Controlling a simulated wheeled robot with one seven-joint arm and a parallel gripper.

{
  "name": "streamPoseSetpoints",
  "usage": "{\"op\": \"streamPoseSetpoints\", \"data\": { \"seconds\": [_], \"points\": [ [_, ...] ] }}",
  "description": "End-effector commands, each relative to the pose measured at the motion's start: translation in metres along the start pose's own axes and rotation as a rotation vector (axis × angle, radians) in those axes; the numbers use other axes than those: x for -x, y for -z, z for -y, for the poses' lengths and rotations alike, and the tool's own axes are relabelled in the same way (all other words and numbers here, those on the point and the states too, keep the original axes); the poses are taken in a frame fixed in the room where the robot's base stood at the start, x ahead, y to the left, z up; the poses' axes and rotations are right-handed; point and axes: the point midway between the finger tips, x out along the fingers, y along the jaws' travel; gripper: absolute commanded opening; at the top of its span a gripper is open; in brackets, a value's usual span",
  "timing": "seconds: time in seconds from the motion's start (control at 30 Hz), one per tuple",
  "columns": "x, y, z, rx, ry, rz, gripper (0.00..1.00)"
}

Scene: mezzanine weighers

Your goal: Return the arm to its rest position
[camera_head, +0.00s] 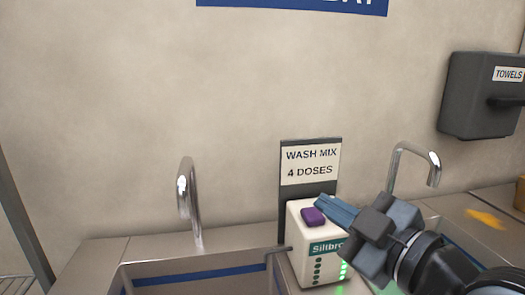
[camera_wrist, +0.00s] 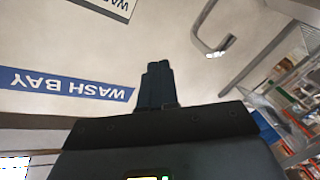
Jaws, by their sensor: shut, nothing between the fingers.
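My gripper (camera_head: 327,207) is at the lower right of the head view, its blue fingers together and empty. Green lights show on the dispenser front. In the wrist view my shut fingers (camera_wrist: 155,84) point toward the wall, and the dispenser is not visible there.
A sign (camera_head: 310,164) reading "WASH MIX 4 DOSES" stands behind the dispenser. Metal taps rise at left (camera_head: 187,200) and right (camera_head: 416,162) over sinks. A dark towel box (camera_head: 476,95) hangs on the right wall.

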Motion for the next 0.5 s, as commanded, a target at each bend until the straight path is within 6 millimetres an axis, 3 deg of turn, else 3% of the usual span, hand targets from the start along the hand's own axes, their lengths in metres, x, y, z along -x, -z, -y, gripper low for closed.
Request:
{"op": "streamPoseSetpoints", "data": {
  "seconds": [0.03,0.27,0.5],
  "points": [
    [0.005,-0.011,0.015,-0.08,-0.028,0.01,0.0],
    [0.039,-0.056,0.064,-0.373,-0.174,0.075,0.0],
    [0.096,-0.102,0.122,-0.597,-0.307,0.173,0.0]
  ]
}}
